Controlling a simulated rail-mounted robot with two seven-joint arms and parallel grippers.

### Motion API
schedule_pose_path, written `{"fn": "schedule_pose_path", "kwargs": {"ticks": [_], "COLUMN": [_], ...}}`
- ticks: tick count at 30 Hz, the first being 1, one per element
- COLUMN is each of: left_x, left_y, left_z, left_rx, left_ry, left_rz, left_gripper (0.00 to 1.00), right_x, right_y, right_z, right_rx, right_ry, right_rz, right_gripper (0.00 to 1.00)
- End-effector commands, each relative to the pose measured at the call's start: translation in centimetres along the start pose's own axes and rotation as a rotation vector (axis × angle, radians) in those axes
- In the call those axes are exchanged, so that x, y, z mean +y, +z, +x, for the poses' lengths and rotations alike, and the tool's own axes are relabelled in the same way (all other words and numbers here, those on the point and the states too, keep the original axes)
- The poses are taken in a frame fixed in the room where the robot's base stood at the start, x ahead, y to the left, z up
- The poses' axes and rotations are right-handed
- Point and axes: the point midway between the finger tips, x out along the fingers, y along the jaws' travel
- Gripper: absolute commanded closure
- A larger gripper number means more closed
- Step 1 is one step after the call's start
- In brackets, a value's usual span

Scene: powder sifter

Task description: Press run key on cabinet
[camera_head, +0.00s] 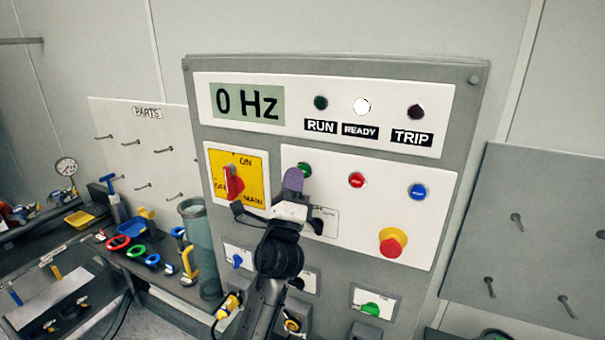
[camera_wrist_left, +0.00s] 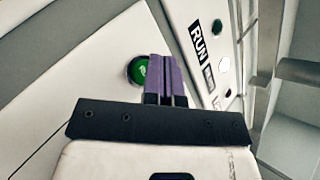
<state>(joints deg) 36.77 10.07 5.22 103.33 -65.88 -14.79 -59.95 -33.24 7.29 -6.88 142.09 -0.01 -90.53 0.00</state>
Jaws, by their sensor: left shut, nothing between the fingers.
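The grey cabinet (camera_head: 330,66) stands upright in front of me. Its green run key (camera_head: 305,168) is on the white panel, between the yellow main switch and a red button. My left gripper (camera_head: 293,178) has purple fingers, shut and empty, just below and left of the green key in the head view. In the left wrist view the green key (camera_wrist_left: 137,70) shows just left of the purple fingertips (camera_wrist_left: 166,62). I cannot tell whether the fingers touch the panel. My right gripper is not in view.
The display (camera_head: 247,103) reads 0 Hz, and the READY lamp (camera_head: 361,106) is white. The red main switch (camera_head: 234,182), red button (camera_head: 356,180), blue button (camera_head: 417,191) and red emergency stop (camera_head: 392,242) are nearby. A bench (camera_head: 180,290) with valves and tools stands at left.

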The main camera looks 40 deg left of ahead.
Motion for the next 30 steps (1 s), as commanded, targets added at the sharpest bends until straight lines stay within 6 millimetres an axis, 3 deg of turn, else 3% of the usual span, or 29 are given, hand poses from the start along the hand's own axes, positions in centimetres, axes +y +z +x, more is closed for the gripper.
{"fn": "schedule_pose_path", "kwargs": {"ticks": [30], "left_x": [0.39], "left_y": [-0.39], "left_z": [0.48], "left_rx": [0.000], "left_ry": [-0.001], "left_rz": [0.000], "left_gripper": [1.00], "right_x": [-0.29], "right_y": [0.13], "right_z": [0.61], "right_rx": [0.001], "right_ry": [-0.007], "right_rz": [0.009], "right_gripper": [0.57]}}
